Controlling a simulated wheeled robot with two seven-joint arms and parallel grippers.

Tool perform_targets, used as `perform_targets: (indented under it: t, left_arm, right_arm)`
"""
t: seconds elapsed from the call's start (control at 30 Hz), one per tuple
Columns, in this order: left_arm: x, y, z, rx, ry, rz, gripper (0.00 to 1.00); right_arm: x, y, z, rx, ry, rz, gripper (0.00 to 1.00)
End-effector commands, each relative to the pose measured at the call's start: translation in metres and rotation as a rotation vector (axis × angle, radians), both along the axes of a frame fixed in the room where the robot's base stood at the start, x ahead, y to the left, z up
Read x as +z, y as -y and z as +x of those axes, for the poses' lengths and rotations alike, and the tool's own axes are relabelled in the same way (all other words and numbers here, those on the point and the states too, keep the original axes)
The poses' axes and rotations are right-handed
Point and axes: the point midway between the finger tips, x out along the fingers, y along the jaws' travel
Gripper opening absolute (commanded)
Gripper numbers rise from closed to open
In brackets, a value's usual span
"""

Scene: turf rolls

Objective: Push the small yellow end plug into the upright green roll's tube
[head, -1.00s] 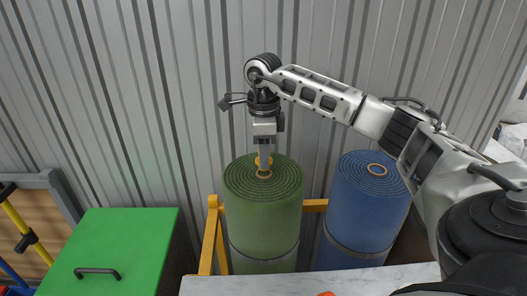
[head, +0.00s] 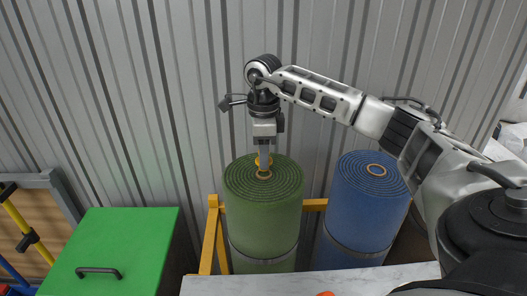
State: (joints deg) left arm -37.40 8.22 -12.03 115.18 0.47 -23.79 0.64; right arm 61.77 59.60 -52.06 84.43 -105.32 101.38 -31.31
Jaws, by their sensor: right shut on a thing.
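The upright green roll (head: 262,215) stands behind the pale worktop, with its spiral top facing up. Its tube mouth (head: 264,175) shows as a tan ring at the middle of the top. My right gripper (head: 263,163) points straight down over the green roll and is shut on the small yellow end plug (head: 257,162). The plug sits at the back edge of the tube mouth in the picture; whether it touches or enters the tube cannot be told. The fingers hide part of the plug. My left gripper is out of view.
An upright blue roll (head: 362,215) with its own tan tube ring stands to the right. A yellow rail frame (head: 209,240) stands around the rolls. A green box lid (head: 115,245) with a dark handle is at lower left. A marble-like worktop (head: 300,284) lies in front.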

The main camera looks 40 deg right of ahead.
Motion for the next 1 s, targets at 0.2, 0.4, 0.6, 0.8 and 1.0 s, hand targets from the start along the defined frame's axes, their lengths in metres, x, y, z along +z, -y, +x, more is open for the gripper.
perform_targets:
  t: [0.2,0.4,0.6,0.8,1.0]
  left_arm:
    - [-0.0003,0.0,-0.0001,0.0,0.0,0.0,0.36]
    - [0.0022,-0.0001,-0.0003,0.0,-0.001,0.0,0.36]
    - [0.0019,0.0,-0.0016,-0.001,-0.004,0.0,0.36]
    - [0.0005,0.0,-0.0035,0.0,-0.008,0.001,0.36]
    - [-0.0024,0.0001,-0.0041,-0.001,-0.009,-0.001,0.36]
  right_arm:
    - [-0.0001,0.0001,-0.0001,0.0,0.0,0.0,0.15]
    - [0.0007,0.0001,-0.0001,0.0,0.0,0.0,0.15]
    - [-0.0001,0.0001,0.0,0.0,0.0,0.0,0.15]
    - [-0.0008,0.0001,-0.0001,0.0,0.0,0.0,0.15]
    - [-0.0052,0.0001,-0.0001,0.0,0.0,0.0,0.15]
